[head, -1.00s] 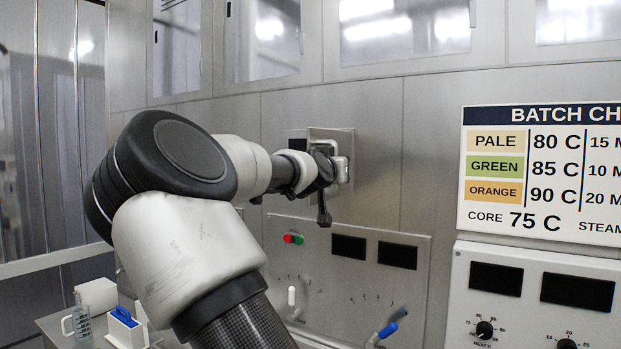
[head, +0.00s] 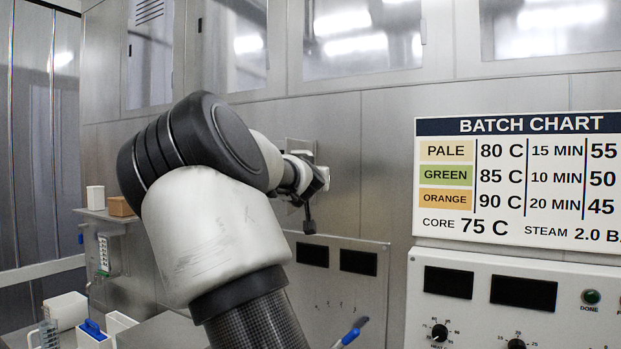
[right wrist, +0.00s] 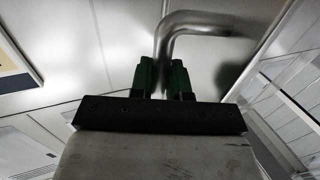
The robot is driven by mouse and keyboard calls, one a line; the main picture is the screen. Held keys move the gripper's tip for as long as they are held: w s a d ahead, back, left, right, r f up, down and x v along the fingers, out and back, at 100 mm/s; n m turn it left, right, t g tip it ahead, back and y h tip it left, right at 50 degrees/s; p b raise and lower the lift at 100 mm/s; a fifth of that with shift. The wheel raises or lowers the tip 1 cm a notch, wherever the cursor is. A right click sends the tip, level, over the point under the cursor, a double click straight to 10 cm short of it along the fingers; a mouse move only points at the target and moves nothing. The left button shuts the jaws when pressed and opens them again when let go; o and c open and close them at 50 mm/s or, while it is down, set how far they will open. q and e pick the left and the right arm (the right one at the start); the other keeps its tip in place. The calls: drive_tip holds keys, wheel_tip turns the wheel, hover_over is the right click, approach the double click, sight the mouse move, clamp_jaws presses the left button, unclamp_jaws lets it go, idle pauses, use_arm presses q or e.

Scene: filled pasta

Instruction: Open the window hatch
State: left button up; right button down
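An arm that I take to be my right one rises from the bottom of the head view. Its gripper (head: 318,178) is at a square metal plate (head: 300,146) on the steel wall, partly covering it. In the right wrist view, a bent metal bar handle (right wrist: 190,22) runs down between the two green fingers of my right gripper (right wrist: 163,76). The fingers are close together, with the bar filling the narrow gap. Glazed window panels (head: 362,38) line the upper wall and look closed. Which panel the handle belongs to is unclear. My left gripper is not in view.
A batch chart (head: 515,180) hangs right of the handle, above a white control panel (head: 470,310) with knobs. A lower panel (head: 330,275) with dark displays is below the handle. Small containers (head: 65,310) stand on a bench at lower left.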

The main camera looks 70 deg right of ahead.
drive_tip(key=c, duration=1.4)
unclamp_jaws()
drive_tip(key=shift+w+r, duration=0.15)
drive_tip(key=shift+r, duration=0.25)
drive_tip(key=shift+o, duration=1.2)
drive_tip(key=shift+d+f, duration=0.1)
drive_tip(key=shift+o, duration=0.3)
drive_tip(key=shift+d+f, duration=0.1)
drive_tip(key=shift+f, duration=0.1)
drive_tip(key=s+a+b, duration=0.2)
drive_tip(key=a+b, duration=0.1)
drive_tip(key=a, duration=0.7)
drive_tip(key=shift+a+b, duration=0.3)
drive_tip(key=shift+b, duration=0.1)
